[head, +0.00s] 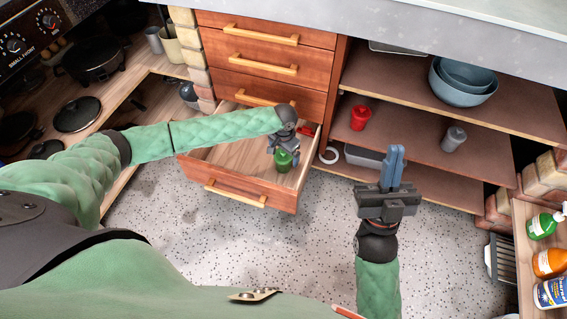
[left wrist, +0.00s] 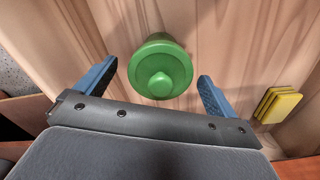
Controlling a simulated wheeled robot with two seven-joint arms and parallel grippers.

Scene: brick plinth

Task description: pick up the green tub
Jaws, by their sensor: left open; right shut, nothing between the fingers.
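The green tub (head: 283,163) is in the open bottom drawer (head: 240,158), near its right side. My left gripper (head: 281,146) reaches down into the drawer over the tub. Its jaws (left wrist: 157,82) are open, one finger on each side of the tub, with a gap visible on both sides. In the head view the gripper partly hides the tub. My right gripper (head: 393,160) is shut and empty, in front of the shelves.
A yellow sponge-like block (left wrist: 278,104) lies in the drawer, right of the tub in the wrist view. Open shelves (head: 430,135) at the right hold a red canister (head: 360,117), a grey canister (head: 454,138) and blue bowls (head: 463,82). The speckled floor (head: 230,245) is clear.

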